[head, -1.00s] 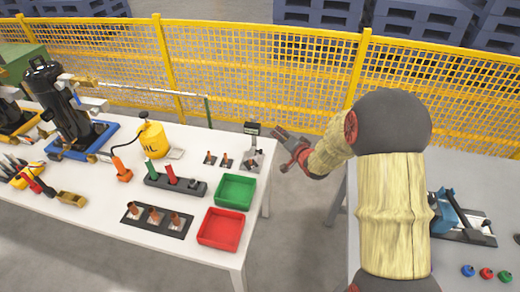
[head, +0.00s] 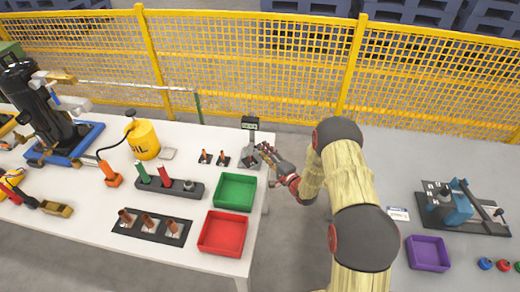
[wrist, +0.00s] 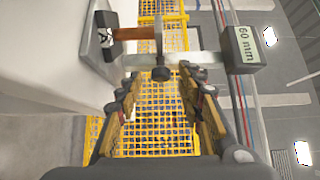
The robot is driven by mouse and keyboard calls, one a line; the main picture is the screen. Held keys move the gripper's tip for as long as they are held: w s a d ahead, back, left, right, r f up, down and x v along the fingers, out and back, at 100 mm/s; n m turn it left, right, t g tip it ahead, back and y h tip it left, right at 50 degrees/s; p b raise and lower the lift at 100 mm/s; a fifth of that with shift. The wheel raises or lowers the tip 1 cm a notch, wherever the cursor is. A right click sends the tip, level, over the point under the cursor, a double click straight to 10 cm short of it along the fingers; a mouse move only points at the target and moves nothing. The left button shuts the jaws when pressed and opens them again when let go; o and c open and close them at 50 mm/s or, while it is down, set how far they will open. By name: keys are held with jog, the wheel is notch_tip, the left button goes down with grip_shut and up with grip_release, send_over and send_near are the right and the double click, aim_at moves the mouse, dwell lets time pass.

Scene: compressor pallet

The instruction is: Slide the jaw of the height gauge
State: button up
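The height gauge (head: 249,138) stands at the right end of the white table, its display box on top. In the wrist view the gauge lies sideways: the box (wrist: 244,50) reads "60 mm" at the right, on a pale column (wrist: 205,57). A grey jaw (wrist: 158,34) crosses the column, with a dark round knob (wrist: 160,73) at its near end. My gripper (wrist: 160,82) is open, its two fingers on either side of the knob, with no clear grip on it. In the head view my gripper (head: 263,149) is just right of the gauge.
A copper stub (wrist: 130,33) on a stand is close to the jaw. On the white table are a green tray (head: 236,205), a red tray (head: 222,246) and a yellow can (head: 146,142). A grey bench with a purple tray (head: 428,267) is at the right. A yellow fence (head: 280,60) runs behind.

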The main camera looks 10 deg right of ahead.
jog(key=shift+b+x, duration=0.35)
jog(key=shift+x, duration=1.4)
jog(key=shift+c, duration=0.5)
grip_shut()
